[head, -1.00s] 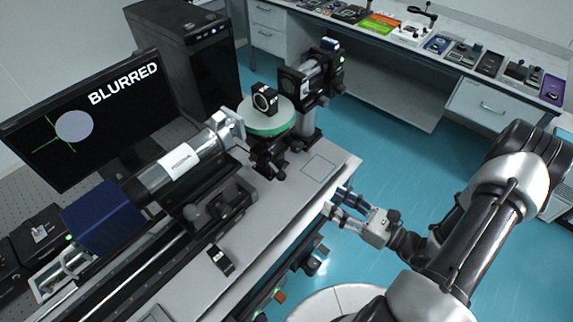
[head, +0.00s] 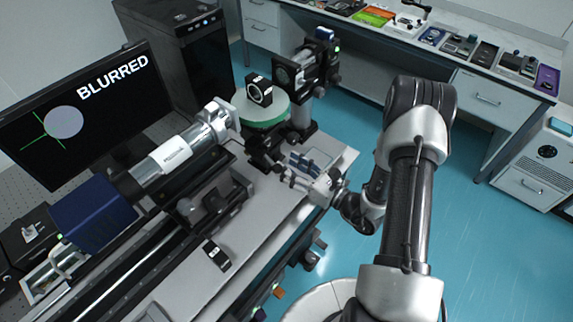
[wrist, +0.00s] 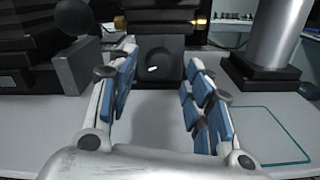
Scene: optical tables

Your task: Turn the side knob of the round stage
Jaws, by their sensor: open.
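The round stage (head: 262,110) has a pale top and green rim, with a black square mount (head: 259,90) standing on it. In the wrist view its side knob (wrist: 152,66) is a dark round face with a short, slightly tilted white mark. My gripper (head: 290,168) is open, low at the stage's front right side, and points at the knob. In the wrist view my blue-padded fingers (wrist: 161,62) stand left and right of the knob. I cannot tell whether the tips reach around it. In the head view the knob is too small and dark to make out.
A monitor (head: 70,120) reads BLURRED, with a grey disc and green lines. A silver cylinder (head: 190,148) lies left of the stage, and another optical unit (head: 305,70) stands behind it. A post (wrist: 280,35) rises at right in the wrist view. Bare bench surface lies below my fingers.

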